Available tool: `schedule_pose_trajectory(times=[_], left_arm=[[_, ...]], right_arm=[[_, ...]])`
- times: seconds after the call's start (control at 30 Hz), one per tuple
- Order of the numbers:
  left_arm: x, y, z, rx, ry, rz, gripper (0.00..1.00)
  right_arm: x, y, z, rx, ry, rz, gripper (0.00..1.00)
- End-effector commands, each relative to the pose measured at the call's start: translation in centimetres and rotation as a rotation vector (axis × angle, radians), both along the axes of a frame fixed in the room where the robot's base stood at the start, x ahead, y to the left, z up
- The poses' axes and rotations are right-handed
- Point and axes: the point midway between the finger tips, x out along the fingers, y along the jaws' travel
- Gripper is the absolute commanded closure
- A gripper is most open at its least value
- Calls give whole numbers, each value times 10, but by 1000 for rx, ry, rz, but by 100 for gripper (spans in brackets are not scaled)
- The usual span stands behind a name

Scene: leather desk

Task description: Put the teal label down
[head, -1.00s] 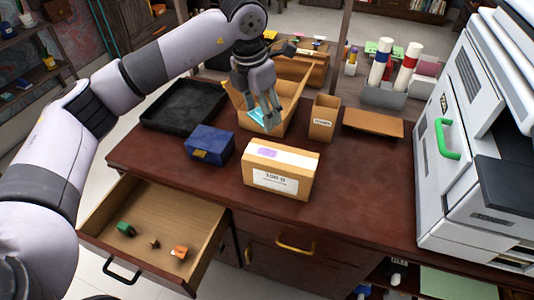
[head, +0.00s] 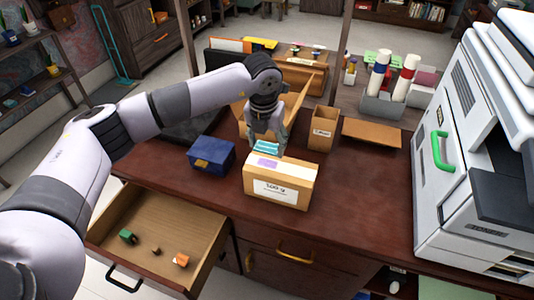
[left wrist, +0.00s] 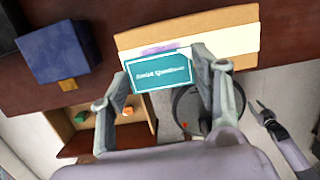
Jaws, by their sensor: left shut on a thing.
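The teal label (head: 266,147) is a flat card with white print, and it also shows face-on in the left wrist view (left wrist: 160,73). My left gripper (head: 269,150) is shut on it, with one finger at each short side. It holds the label at the back edge of the closed cardboard box (head: 278,191), which has a pale strip and a purple label (head: 267,163) on top. Whether the teal label touches the box cannot be told. An arm part that seems to be my right gripper (left wrist: 268,118) shows at the right of the left wrist view; its finger state is unclear.
A blue box (head: 212,156) stands left of the cardboard box. An open carton (head: 241,122), a small open box (head: 323,130) and a flat brown board (head: 372,133) are behind. An open drawer (head: 192,218) holds small blocks. A large printer (head: 449,200) stands right. Desk right of the box is clear.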

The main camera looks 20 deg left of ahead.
Motion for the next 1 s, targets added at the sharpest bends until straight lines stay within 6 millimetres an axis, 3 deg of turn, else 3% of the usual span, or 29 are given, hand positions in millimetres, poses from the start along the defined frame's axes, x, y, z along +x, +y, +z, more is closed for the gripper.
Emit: schedule_pose_trajectory(times=[0.27,0.5,1.0], left_arm=[[0,0,-23,0,1,-1,52],[0,0,-56,0,2,0,52],[-1,0,-68,0,2,-1,51]], right_arm=[[0,5,6,6,0,0,68],[0,5,14,6,0,1,68],[0,2,4,2,0,0,68]])
